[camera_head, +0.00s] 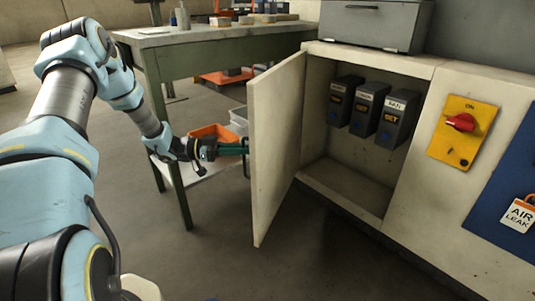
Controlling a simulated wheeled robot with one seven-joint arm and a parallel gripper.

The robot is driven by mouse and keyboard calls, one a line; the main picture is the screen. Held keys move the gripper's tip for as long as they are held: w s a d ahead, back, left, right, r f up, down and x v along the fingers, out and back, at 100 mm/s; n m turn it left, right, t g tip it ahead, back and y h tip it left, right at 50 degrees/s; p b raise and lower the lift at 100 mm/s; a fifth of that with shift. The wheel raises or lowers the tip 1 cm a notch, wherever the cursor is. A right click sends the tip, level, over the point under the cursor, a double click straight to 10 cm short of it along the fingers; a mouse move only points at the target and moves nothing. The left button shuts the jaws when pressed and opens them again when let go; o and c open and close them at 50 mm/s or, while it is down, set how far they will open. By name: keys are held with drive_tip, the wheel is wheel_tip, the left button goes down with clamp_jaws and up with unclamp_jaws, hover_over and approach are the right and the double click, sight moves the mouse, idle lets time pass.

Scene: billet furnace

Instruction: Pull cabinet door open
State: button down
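The cabinet door (277,140) is cream coloured and stands wide open, swung out to the left of the cabinet (340,190). The open inside shows several dark control boxes with labels, three of them on the back wall. My gripper (240,148) is at the outer face of the door, on its left side, by a dark handle (246,158). The fingertips reach the handle, but the door edge and the small size hide whether they are closed around it.
A green workbench (215,45) with an orange bin (213,132) on its lower shelf stands behind my arm. A yellow panel with a red switch (461,122) and a blue panel with an "AIR LEAK" tag (519,214) are right of the opening. The floor before the door is clear.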

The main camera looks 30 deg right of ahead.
drive_tip(key=w+a, duration=0.4)
drive_tip(key=w, duration=0.4)
drive_tip(key=shift+w+a+b, duration=0.3)
drive_tip(key=shift+a+b, duration=0.1)
drive_tip(key=c, duration=0.9)
unclamp_jaws()
drive_tip(key=p+v, duration=0.1)
drive_tip(key=v, duration=0.9)
drive_tip(key=shift+a+p, duration=0.3)
drive_tip(key=shift+a, duration=0.05)
drive_tip(key=shift+w, duration=0.1)
